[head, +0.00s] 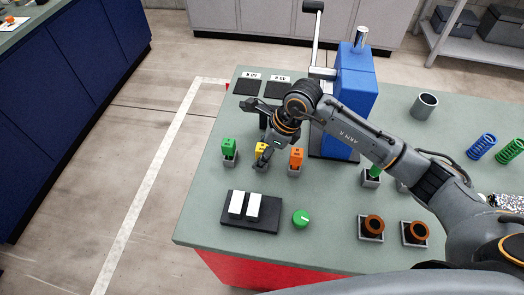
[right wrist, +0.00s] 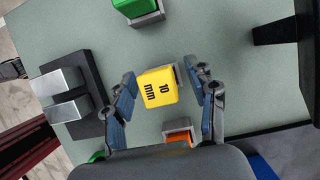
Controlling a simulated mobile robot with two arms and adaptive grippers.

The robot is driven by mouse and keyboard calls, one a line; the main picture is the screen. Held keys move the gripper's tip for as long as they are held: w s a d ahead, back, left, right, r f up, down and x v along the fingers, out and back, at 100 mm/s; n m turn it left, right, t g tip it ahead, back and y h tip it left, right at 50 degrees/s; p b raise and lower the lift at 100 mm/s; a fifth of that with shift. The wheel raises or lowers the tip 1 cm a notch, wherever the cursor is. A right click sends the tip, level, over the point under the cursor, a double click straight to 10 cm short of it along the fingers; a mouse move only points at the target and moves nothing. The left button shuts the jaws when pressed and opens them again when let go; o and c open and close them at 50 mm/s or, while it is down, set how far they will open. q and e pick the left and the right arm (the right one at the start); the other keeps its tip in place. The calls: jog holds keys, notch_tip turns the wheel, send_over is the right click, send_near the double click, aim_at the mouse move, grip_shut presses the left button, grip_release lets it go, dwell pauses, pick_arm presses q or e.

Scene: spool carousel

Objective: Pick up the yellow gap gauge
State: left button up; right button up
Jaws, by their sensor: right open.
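The yellow gap gauge (head: 261,149) stands in a small grey holder between the green and orange ones. In the right wrist view the yellow gap gauge (right wrist: 158,90) shows its top face, marked "10 mm". My right gripper (head: 265,146) reaches down over it and partly hides it in the head view. In the right wrist view my right gripper (right wrist: 163,82) is open, with one finger on each side of the yellow gauge. The left finger looks very close to it; I cannot tell whether it touches.
Close by stand a green gauge (head: 229,146) and an orange gauge (head: 296,157) in their holders. A black base (head: 233,222) with two white blocks and a green knob (head: 301,218) lie in front. A blue press (head: 357,85) stands behind my right arm.

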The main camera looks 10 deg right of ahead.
jog(key=shift+c, duration=0.4)
jog(key=c, duration=1)
jog(key=shift+c, duration=0.2)
jog(key=shift+r, duration=0.1)
